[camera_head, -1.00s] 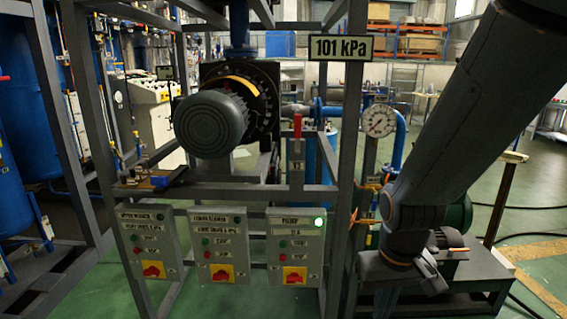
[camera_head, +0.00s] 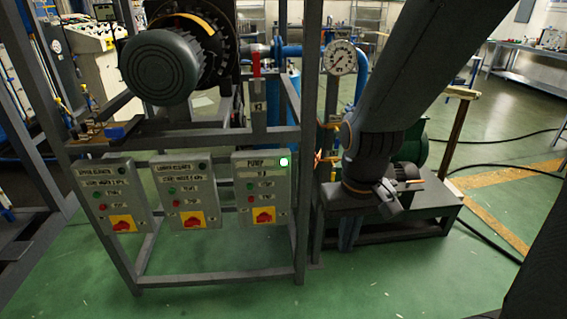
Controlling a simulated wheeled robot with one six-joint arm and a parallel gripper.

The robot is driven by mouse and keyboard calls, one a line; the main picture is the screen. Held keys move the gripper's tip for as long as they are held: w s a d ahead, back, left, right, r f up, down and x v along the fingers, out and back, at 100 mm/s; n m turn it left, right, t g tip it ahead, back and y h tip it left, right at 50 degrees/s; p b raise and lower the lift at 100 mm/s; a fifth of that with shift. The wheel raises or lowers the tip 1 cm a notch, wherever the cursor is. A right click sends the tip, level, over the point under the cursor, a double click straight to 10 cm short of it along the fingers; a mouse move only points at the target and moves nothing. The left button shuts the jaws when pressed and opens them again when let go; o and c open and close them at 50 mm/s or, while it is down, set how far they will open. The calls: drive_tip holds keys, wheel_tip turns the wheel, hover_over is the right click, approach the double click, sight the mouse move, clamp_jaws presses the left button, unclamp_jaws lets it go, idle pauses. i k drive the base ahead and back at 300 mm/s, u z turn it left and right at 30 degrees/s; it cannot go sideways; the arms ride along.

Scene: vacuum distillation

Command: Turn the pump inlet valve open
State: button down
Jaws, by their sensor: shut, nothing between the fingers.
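A red upright lever (camera_head: 257,64) stands above a small label plate behind the frame. An orange star-shaped part (camera_head: 318,160) shows beside the frame post, just left of my arm's wrist. I cannot tell which of them is the pump inlet valve. The green pump (camera_head: 414,147) sits behind my arm. My gripper (camera_head: 390,202) is the dark end of the arm, low in front of the pump. It is shut and empty, its fingertips not clearly seen, and it appears apart from both the lever and the star-shaped part.
A round gauge (camera_head: 341,58) stands behind the frame post (camera_head: 307,110). The pump control box (camera_head: 263,190) has a lit green lamp; two similar boxes hang left of it. A large motor (camera_head: 160,67) is at upper left. Green floor is clear in front; black cables lie at right.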

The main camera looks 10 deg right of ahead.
sight(256, 55)
drive_tip(key=u, duration=2.3)
drive_tip(key=i, duration=0.65)
drive_tip(key=z, duration=2.35)
